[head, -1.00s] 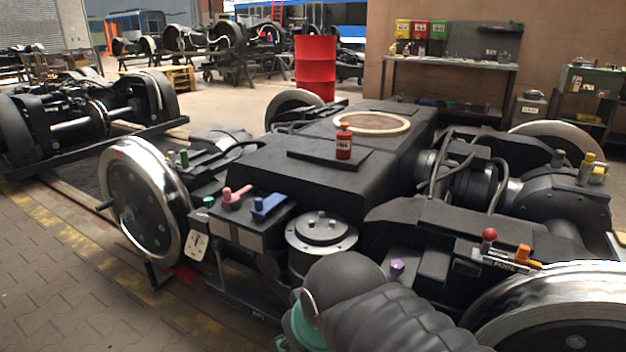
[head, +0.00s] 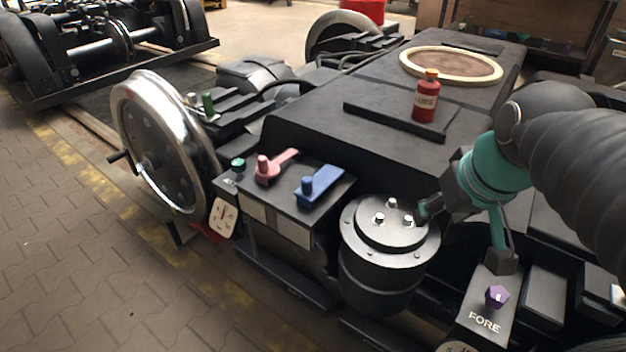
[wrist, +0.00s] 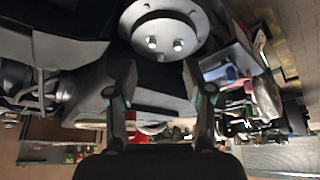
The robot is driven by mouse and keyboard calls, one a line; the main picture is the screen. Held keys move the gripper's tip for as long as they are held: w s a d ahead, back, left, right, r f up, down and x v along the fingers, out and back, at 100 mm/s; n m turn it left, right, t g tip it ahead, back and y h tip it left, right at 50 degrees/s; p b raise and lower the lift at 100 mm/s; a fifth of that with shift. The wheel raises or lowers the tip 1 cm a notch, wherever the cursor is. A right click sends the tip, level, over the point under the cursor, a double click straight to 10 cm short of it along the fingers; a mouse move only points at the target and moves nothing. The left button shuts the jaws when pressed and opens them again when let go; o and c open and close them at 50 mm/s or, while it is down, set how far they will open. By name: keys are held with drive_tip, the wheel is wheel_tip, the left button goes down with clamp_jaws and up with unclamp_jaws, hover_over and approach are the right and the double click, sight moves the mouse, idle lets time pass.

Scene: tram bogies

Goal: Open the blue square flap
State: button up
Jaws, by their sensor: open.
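A blue piece (head: 321,185) with a raised knob lies on top of a dark box at the front of the bogie. I take it to be the blue square flap; it lies low and looks closed. My gripper (head: 463,235) is open and empty, right of the blue piece, with the round black canister between them. In the wrist view my gripper (wrist: 157,80) has its two fingers spread wide and nothing between them.
A pink lever (head: 275,167) sits just left of the blue piece. The round canister (head: 391,222) has bolts on its lid. A red bottle (head: 426,97) stands on the bogie. A purple knob (head: 497,296) is below my gripper, near a FORE label.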

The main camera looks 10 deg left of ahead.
drive_tip(key=w+a+r+n+g+y+b, duration=0.15)
drive_tip(key=w+a+n, duration=0.25)
drive_tip(key=w+a, duration=0.5)
drive_tip(key=n+g+b, duration=0.1)
drive_tip(key=n+b, duration=0.1)
drive_tip(key=n, duration=0.1)
approach(307, 179)
drive_tip(key=shift+y, duration=0.25)
drive_tip(key=b+x, duration=0.1)
drive_tip(key=x, duration=0.9)
drive_tip(key=shift+d+f+b, duration=0.15)
drive_tip(key=shift+f+b, duration=0.15)
drive_tip(key=shift+b, duration=0.05)
drive_tip(key=shift+c, duration=0.3)
drive_tip(key=shift+w, duration=0.1)
clamp_jaws()
